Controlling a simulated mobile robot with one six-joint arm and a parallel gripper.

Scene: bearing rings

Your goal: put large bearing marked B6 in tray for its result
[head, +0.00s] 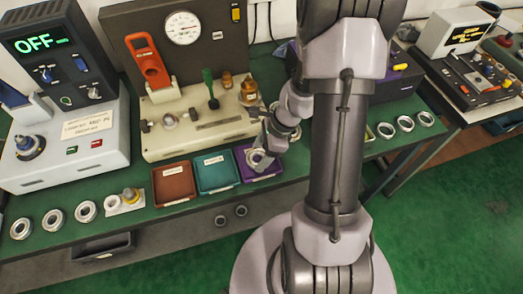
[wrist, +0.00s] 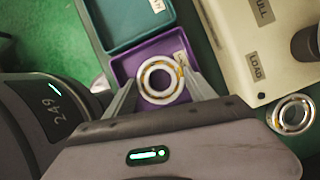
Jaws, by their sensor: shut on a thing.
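My gripper (head: 259,156) is at the purple tray (head: 244,172), the rightmost of three small trays at the bench's front. In the wrist view my gripper (wrist: 161,93) is shut on a large steel bearing ring (wrist: 147,92) with a brassy inner cage. The ring is over the purple tray (wrist: 127,68); I cannot tell whether it touches the tray floor. No B6 mark is legible on it. The teal tray (head: 215,180) and the brown-red tray (head: 174,189) stand to the left. The tray labels are too small to read.
Another bearing ring (wrist: 293,114) lies beside the beige test machine (wrist: 262,75). Several rings (head: 52,219) line the bench's left front; more (head: 405,123) lie at the right. The dial machine (head: 200,135) stands behind the trays. A grey unit (head: 75,150) reads OFF.

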